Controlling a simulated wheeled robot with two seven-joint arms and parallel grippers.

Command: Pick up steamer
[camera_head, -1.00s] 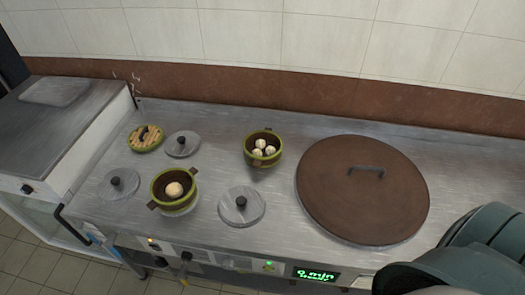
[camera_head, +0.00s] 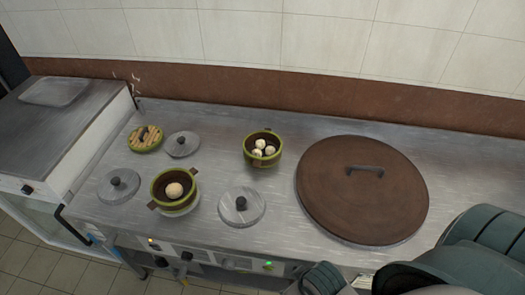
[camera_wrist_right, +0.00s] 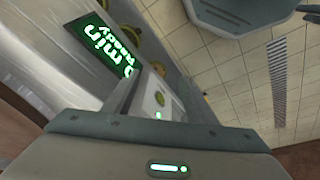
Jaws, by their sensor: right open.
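Two round green-rimmed steamers with side handles stand on the steel counter in the head view. The front-left steamer (camera_head: 157,190) holds one bun (camera_head: 174,190) and sits over a round plate or opening. The back steamer (camera_head: 262,161) holds three pale buns (camera_head: 258,152). A bamboo-slatted lid (camera_head: 146,138) lies at the back left. My right gripper (camera_wrist_right: 158,88) is open in the right wrist view, with no steamer between its fingers. My right arm enters the head view at the lower right, well away from both steamers. My left gripper is out of view.
A large brown lid (camera_head: 340,205) covers the counter's right half. Grey knobbed lids (camera_head: 240,207) (camera_head: 118,186) (camera_head: 182,144) lie around the steamers. The counter edge with its controls runs along the front. A green-lit display (camera_wrist_right: 108,52) shows in the wrist view.

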